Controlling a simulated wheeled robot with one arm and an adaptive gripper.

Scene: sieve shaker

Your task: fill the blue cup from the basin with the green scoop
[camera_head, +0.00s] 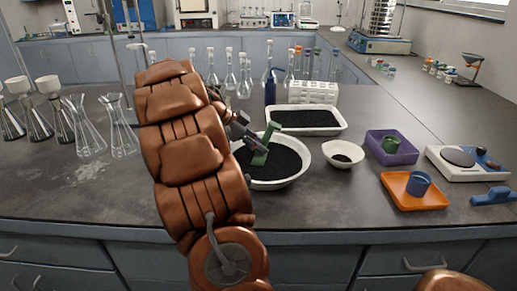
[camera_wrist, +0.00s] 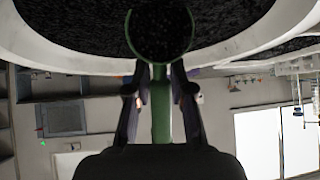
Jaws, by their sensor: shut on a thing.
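The basin (camera_head: 308,160) is a round white bowl of black granules in the middle of the bench; its pale rim (camera_wrist: 60,55) shows in the wrist view. My gripper (camera_head: 246,138) is shut on the green scoop (camera_head: 262,153) and holds it over the basin. In the wrist view the scoop's handle (camera_wrist: 161,105) lies between my gripper's two fingers (camera_wrist: 160,95).
A white rectangular tray (camera_head: 338,129) of black granules is behind the basin. A small white bowl (camera_head: 343,164), a purple tray (camera_head: 405,157) with a green cup (camera_head: 391,144), and a scale (camera_head: 490,174) are to the right. Glass flasks (camera_head: 88,142) stand at left.

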